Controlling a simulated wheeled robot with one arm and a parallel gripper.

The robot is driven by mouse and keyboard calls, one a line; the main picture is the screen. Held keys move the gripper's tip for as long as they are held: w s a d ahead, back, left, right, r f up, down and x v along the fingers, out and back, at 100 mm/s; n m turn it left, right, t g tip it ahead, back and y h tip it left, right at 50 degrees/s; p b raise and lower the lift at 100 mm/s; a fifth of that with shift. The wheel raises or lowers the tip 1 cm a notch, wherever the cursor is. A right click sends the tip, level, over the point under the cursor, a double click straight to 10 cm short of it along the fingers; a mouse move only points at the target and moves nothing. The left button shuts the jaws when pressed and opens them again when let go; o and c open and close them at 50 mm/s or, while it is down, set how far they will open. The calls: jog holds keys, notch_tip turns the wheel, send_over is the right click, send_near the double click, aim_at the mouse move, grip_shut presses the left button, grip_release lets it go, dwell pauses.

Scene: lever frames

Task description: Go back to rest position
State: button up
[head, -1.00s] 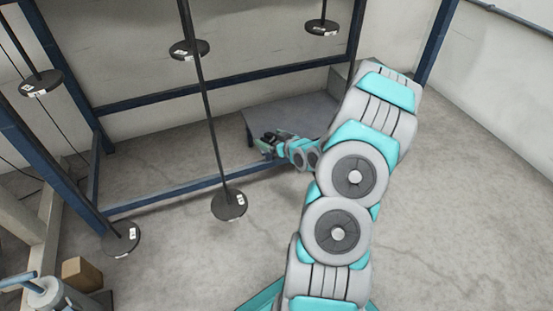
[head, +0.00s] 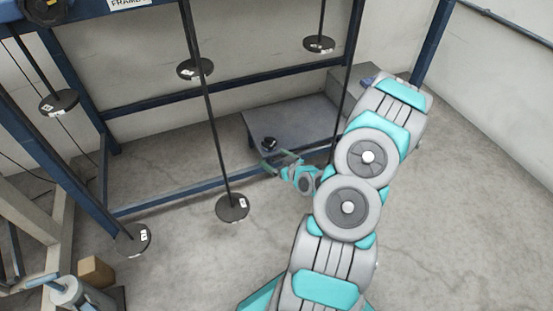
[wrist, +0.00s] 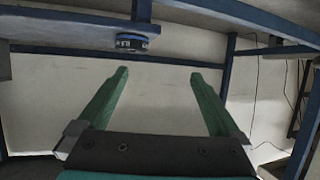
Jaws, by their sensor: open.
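My gripper (head: 277,160) is low in front of a grey platform inside the blue frame, seen small in the head view. In the wrist view its two green fingers (wrist: 158,76) stand wide apart with nothing between them. A small black object (head: 270,143) sits on the grey platform (head: 300,125), just beyond the fingers; I cannot tell whether they touch. My arm reaches up and bends over to the right of the frame.
Several black discs hang on rods from the blue frame (head: 230,175), one (head: 232,207) close left of my gripper. A brown box (head: 96,271) stands at lower left. Floor at right is clear. The wrist view shows a dark disc (wrist: 131,42) by a blue beam.

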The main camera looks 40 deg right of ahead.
jog(key=s+p, duration=0.1)
jog(key=s+a+p, duration=0.1)
jog(key=s+p, duration=0.1)
jog(key=shift+a+r, duration=0.15)
jog(key=shift+a, duration=0.1)
